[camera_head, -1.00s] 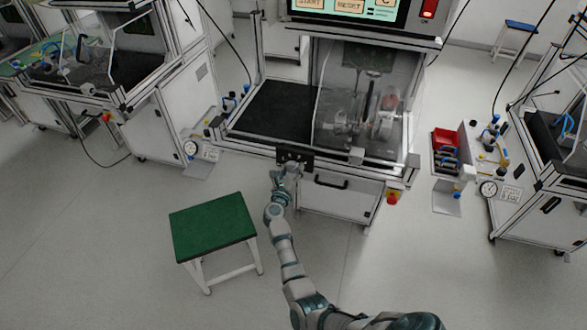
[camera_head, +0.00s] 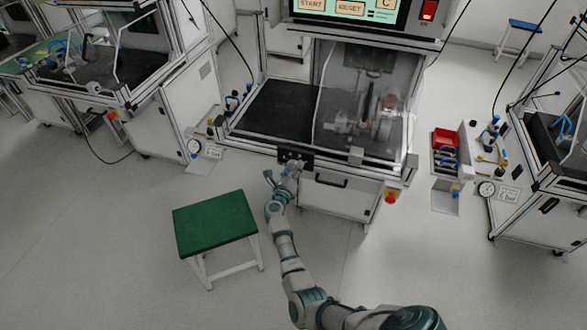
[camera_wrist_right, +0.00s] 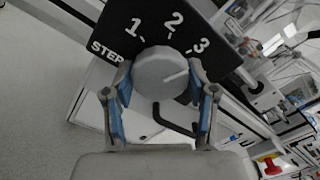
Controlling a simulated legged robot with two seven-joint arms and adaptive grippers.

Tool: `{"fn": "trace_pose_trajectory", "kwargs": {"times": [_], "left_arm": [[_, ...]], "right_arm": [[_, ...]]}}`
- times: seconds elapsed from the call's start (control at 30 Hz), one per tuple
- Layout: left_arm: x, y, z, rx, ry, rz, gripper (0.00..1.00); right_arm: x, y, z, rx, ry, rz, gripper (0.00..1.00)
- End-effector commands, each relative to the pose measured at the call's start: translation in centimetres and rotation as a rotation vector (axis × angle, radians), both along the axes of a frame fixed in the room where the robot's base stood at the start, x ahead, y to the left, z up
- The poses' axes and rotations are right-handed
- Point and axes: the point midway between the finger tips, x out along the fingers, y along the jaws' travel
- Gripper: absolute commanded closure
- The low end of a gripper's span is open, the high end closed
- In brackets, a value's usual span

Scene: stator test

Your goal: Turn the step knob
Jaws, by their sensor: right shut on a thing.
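The step knob (camera_wrist_right: 160,74) is a round grey knob with a white line on its face. It sits on a black panel (camera_wrist_right: 112,25) marked STEP, 1, 2 and 3. The line points right, on the side of the 3 and slightly below it. My right gripper (camera_wrist_right: 163,90) has a blue-padded finger on each side of the knob and is shut on it. In the head view the right gripper (camera_head: 281,174) is at the small black panel (camera_head: 295,156) on the front of the middle machine. The knob is too small to make out there. My left gripper is out of view.
The middle machine has a clear cover (camera_head: 335,85), a front door with a black handle (camera_head: 331,182) and a red-yellow button (camera_head: 391,196). A green-topped stool (camera_head: 215,222) stands left of my right arm. Open floor surrounds it.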

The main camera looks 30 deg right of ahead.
Motion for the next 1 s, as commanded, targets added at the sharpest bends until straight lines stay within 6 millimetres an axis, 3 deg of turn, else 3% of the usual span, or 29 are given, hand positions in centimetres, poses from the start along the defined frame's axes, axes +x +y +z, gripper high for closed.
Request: {"fn": "trace_pose_trajectory", "kwargs": {"times": [0.1,0.13,0.2,0.57,1.0], "left_arm": [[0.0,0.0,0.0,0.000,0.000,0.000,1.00],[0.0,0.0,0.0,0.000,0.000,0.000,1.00],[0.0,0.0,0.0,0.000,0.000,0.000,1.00],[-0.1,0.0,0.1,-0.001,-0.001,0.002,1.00],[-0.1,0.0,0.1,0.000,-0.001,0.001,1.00]], "right_arm": [[0.2,0.2,0.1,0.000,-0.001,0.007,0.78],[0.2,0.2,0.1,0.000,-0.002,0.008,0.36],[0.2,0.2,0.1,0.001,-0.002,0.007,0.18],[-0.2,0.3,0.0,0.002,-0.002,0.003,0.18],[-4.2,5.3,-0.2,0.002,-0.001,0.004,0.18]]}}
